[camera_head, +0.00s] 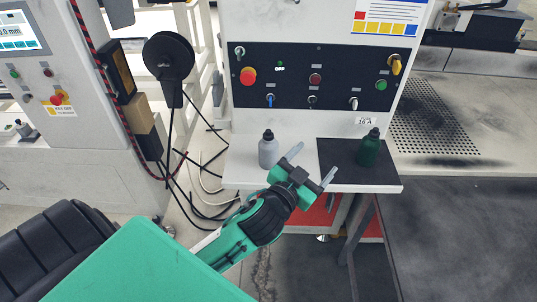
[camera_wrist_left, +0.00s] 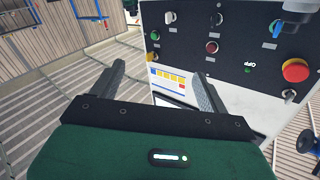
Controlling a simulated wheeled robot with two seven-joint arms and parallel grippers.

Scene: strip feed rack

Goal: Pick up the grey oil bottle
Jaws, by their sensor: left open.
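The grey oil bottle (camera_head: 268,150) stands upright on the white shelf (camera_head: 243,172) below the control panel, with a black cap. My left gripper (camera_head: 312,164) is open and empty, just to the right of the grey bottle and in front of the shelf. In the head view its fingers lie between the grey bottle and a green bottle. The left wrist view shows the two open fingers (camera_wrist_left: 160,84) with nothing between them. My right gripper is not in view.
A dark green bottle (camera_head: 369,148) stands on a black mat (camera_head: 340,172) at the shelf's right. The control panel (camera_head: 312,78) with knobs and buttons rises behind. Cables (camera_head: 205,175) hang left of the shelf. A dark table (camera_head: 455,215) lies to the right.

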